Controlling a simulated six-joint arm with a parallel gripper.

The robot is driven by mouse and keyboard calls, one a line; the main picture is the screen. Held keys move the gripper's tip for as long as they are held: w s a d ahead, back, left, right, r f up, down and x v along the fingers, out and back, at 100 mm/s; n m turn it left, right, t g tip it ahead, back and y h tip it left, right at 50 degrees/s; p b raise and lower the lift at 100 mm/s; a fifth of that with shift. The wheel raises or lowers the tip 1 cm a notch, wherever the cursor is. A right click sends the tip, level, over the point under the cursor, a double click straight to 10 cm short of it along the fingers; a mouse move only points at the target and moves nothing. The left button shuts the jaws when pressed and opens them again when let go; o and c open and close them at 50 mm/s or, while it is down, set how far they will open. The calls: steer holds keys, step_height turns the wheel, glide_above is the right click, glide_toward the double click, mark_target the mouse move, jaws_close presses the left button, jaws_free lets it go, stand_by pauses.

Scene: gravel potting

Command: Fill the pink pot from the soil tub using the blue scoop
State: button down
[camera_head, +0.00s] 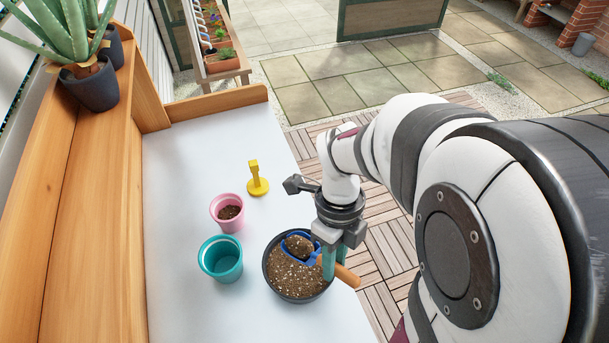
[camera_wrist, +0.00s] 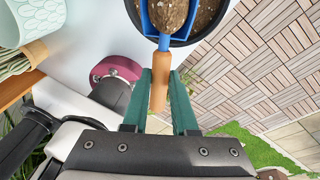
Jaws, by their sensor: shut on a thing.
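The pink pot (camera_head: 228,222) stands upright on the white table with some dark soil inside, below its rim. The dark round soil tub (camera_head: 270,285) stands to its lower right, holding brown speckled soil. The blue scoop (camera_head: 310,257) is at the tub's upper right, its bowl heaped with soil; whether it touches the tub soil I cannot tell. My gripper (camera_head: 335,262) is shut on its wooden handle (camera_head: 347,276). In the wrist view the handle (camera_wrist: 159,85) lies between the green fingers of my gripper (camera_wrist: 168,88), with the loaded scoop (camera_wrist: 148,30) beyond.
A wooden ledge with a potted plant (camera_head: 91,85) borders the table's left. The table's upper left is clear.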

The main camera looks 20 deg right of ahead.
steer(key=shift+s+r, duration=0.15)
steer(key=shift+r, duration=0.15)
steer(key=shift+m, duration=0.8)
steer(key=w+a, duration=0.1)
steer(key=w, duration=0.2)
steer(key=w+a, duration=0.2)
steer(key=w+a+r, duration=0.1)
steer(key=w+a, duration=0.1)
steer(key=w, duration=0.1)
steer(key=shift+w+a, duration=0.25)
steer(key=shift+w, duration=0.1)
steer(key=shift+w+a+f+m, duration=0.7)
steer(key=shift+w+a+f, duration=1.1)
steer(key=shift+w+a, duration=1.3)
steer(key=w+a+r+g+h, duration=0.1)
steer(key=w+a+r+g, duration=0.1)
steer(key=g, duration=0.4)
step_height(320, 180, up, 3)
steer(key=shift+w+f+m, duration=0.2)
steer(key=shift+w+m, duration=0.1)
steer(key=shift+w, duration=0.45)
steer(key=shift+a, duration=0.1)
